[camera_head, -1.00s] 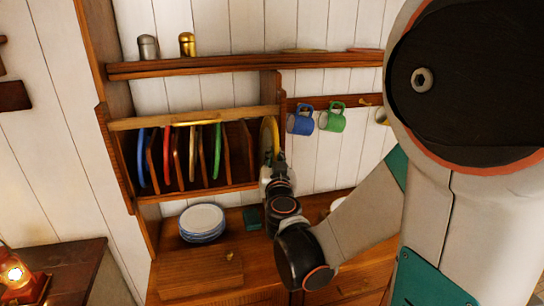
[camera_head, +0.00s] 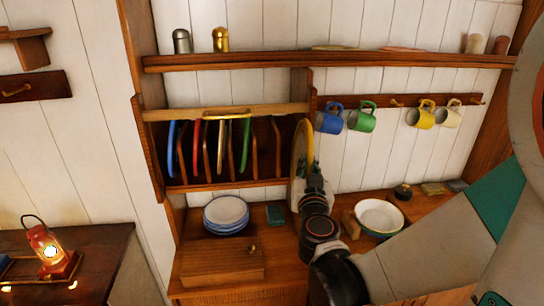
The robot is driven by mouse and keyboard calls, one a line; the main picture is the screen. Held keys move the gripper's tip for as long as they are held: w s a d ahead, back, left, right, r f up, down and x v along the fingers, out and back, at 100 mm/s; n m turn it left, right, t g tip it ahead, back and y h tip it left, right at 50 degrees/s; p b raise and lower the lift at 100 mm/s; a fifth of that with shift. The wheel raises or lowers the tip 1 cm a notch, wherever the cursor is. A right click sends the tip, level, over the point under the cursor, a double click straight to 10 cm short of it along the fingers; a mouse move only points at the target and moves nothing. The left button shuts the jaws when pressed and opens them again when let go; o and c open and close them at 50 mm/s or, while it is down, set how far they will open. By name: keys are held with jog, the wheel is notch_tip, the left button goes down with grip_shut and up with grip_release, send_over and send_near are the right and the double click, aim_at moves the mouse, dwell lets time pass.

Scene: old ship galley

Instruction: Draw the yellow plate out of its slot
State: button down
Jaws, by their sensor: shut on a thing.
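The yellow plate (camera_head: 301,143) stands upright and nearly edge-on at the right end of the wooden plate rack (camera_head: 228,185). It shows in front of the rack's right post, so at least part of it is out of the rack; I cannot tell whether its back edge is still in the slot. My gripper (camera_head: 308,182) is shut on the lower front part of the plate, and its fingertips are partly hidden. Blue, red, white-edged and green plates (camera_head: 245,146) stand in the slots to the left, between wooden dividers.
A bowl (camera_head: 380,216) stands right of my arm. Mugs (camera_head: 362,117) hang at the right. A lit lantern (camera_head: 48,248) stands at the far left.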

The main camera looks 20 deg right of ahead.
jog(key=d+v, duration=0.1)
jog(key=v, duration=0.6)
jog(key=shift+s+p, duration=0.4)
jog(key=shift+p, duration=0.05)
jog(key=shift+s, duration=0.1)
dwell(0.4)
